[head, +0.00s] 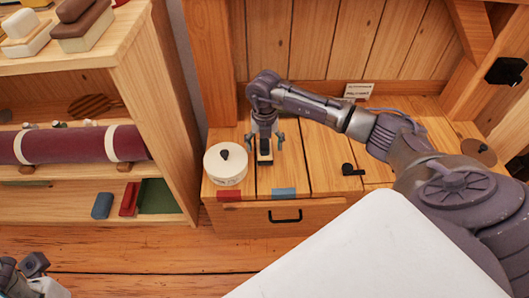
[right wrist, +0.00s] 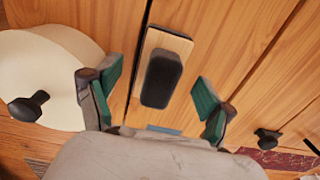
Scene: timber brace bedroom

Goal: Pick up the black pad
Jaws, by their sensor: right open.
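The black pad (right wrist: 161,79) is a dark rounded block on a light wooden base (right wrist: 171,38). In the right wrist view it lies between and ahead of my open fingers. In the head view the pad (head: 265,158) shows small on the cabinet top, right of a white lidded pot. My right gripper (head: 265,139) points down above it, open and empty; in the right wrist view its green-padded fingers (right wrist: 158,100) stand apart on both sides of the pad. I cannot tell that they touch it. My left gripper (head: 30,272) is partly in view at the lower left corner, its fingers unclear.
The white pot (head: 226,164) with a black knob stands close left of the right gripper. A small black object (head: 350,169) lies to the right. A red patch (head: 229,196) and a blue patch (head: 284,193) mark the front edge. A shelf unit (head: 165,110) stands left.

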